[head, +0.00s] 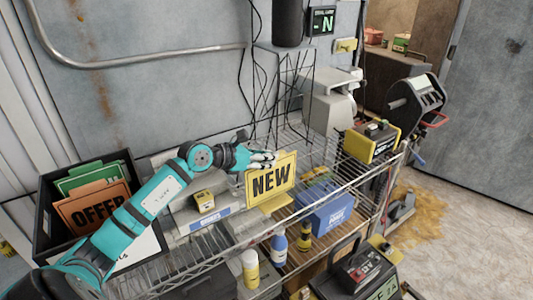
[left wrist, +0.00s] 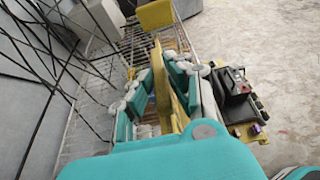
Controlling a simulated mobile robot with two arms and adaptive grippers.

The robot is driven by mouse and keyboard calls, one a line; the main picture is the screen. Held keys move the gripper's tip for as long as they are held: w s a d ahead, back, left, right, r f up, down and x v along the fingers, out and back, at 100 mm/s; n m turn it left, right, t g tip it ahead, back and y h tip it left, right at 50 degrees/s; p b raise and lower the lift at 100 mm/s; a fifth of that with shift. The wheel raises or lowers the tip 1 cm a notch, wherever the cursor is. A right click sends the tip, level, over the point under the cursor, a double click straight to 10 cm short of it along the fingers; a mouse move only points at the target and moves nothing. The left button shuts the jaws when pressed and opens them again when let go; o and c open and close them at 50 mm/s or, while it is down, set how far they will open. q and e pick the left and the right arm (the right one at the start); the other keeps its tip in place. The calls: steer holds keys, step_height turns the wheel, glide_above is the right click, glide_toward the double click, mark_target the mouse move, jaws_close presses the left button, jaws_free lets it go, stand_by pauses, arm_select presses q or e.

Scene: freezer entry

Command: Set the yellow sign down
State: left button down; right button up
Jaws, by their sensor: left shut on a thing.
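The yellow sign (head: 271,180) with black "NEW" lettering stands upright over the wire shelf in the head view. In the left wrist view the sign (left wrist: 158,84) shows edge-on between the fingers. My left gripper (head: 262,160) is shut on the sign near its upper left edge. The wrist view also shows that gripper (left wrist: 163,85) with a finger on each side of the sign. A yellow piece (head: 276,203) shows just below the sign; I cannot tell whether the sign rests on anything. My right gripper is not in view.
The wire shelf (head: 330,185) holds a yellow-black device (head: 371,141) at right and a grey machine (head: 333,108) behind. A blue box (head: 327,213) sits on the level below. A black crate (head: 42,232) with an orange "OFFER" sign (head: 93,207) stands at left.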

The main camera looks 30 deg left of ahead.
arm_select(q)
steer(key=shift+f, duration=0.15)
steer(key=c, duration=1.3)
jaws_free()
steer(key=shift+o, duration=0.2)
steer(key=shift+r, duration=0.2)
steer(key=b+v, duration=0.4)
steer(key=v, duration=0.8)
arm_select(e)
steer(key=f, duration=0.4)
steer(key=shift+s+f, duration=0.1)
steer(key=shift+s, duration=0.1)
arm_select(q)
steer(key=shift+s+f, duration=0.1)
steer(key=shift+s, duration=0.05)
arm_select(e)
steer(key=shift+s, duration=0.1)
